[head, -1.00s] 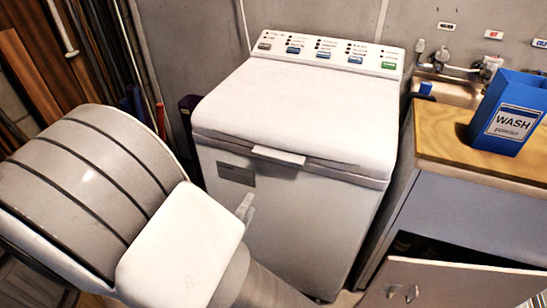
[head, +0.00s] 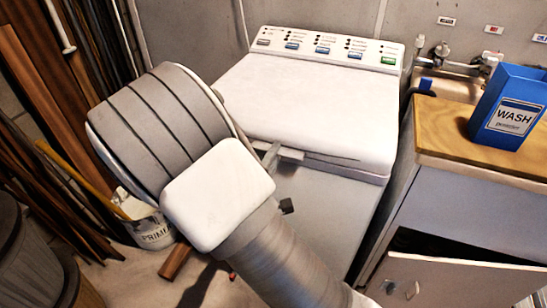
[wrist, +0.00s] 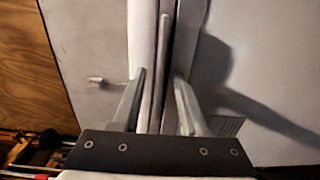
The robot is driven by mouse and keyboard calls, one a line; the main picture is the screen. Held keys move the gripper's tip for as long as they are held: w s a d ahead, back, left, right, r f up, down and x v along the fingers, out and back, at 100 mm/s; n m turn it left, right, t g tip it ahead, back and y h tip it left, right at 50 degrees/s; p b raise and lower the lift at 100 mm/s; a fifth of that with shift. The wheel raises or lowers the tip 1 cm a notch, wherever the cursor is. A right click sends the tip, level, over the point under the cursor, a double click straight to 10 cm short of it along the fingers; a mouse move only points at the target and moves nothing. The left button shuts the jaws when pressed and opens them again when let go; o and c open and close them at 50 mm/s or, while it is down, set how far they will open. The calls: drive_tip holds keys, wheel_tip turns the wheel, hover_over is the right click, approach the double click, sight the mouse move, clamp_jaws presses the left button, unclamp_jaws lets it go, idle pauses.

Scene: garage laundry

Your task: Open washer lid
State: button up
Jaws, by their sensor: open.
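The white washer (head: 335,215) stands in the middle of the head view with its lid (head: 320,105) down. The lid's front handle (head: 291,154) is a small pale tab, partly covered by my gripper (head: 273,158). In the wrist view, my gripper (wrist: 162,78) is open, its two fingers apart. The handle (wrist: 166,50) shows as a thin upright strip between the fingers, beside the lid's edge (wrist: 143,35). I cannot tell whether either finger touches it. My arm hides the washer's left front in the head view.
A wooden-topped cabinet (head: 440,133) stands right of the washer, with a blue wash powder box (head: 508,105) on it. Its lower door (head: 450,285) is open. A primer bucket (head: 150,232) and planks (head: 30,75) are at left.

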clamp_jaws()
idle(1.4)
